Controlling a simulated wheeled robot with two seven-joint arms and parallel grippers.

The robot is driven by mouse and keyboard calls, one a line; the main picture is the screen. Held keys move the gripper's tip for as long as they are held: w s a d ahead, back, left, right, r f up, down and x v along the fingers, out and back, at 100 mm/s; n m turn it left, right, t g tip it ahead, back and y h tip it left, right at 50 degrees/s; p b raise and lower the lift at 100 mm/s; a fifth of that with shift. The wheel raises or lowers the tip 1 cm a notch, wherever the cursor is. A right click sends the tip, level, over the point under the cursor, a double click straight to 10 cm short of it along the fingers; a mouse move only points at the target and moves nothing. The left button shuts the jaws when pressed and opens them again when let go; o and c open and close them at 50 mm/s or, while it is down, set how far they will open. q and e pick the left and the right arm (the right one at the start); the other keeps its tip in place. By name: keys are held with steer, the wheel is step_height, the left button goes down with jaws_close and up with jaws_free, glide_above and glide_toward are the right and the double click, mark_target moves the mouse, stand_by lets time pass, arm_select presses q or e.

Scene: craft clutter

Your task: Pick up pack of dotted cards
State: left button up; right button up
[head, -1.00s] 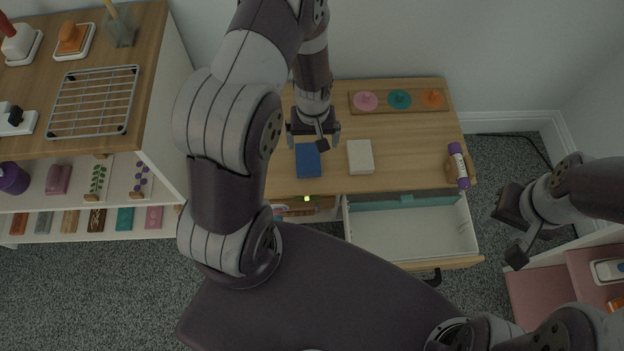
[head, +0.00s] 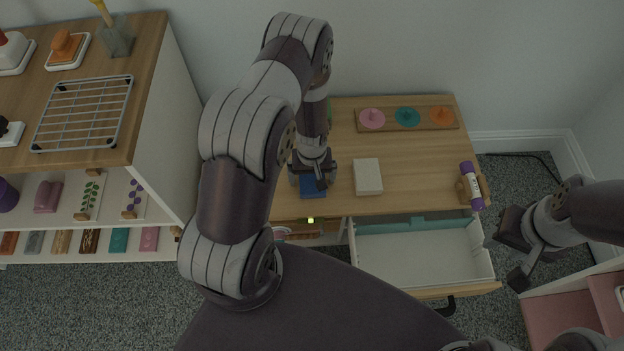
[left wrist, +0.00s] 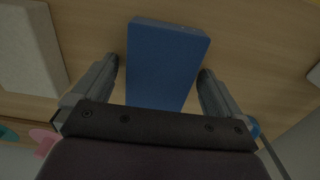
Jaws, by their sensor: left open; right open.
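A flat blue block-shaped pack (head: 308,191) lies on the wooden desk top, partly hidden under my left gripper (head: 314,178). In the left wrist view the blue pack (left wrist: 165,60) lies between the two open fingers, with a small gap to each; its visible face is plain blue, with no dots to be made out. A cream pack (head: 368,177) lies to its right, also plain; its edge shows in the left wrist view (left wrist: 28,50). My right gripper (head: 516,250) is open and empty, right of the desk.
An open, empty-looking drawer (head: 425,252) juts from the desk front. A purple glue stick (head: 471,186) rests near the right edge. A wooden board (head: 447,125) with coloured knobbed discs lies at the back. A wire rack (head: 85,112) stands on the left cabinet.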

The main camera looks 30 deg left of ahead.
arm_select(q)
steer(key=c, duration=1.1)
steer(key=shift+r, duration=0.1)
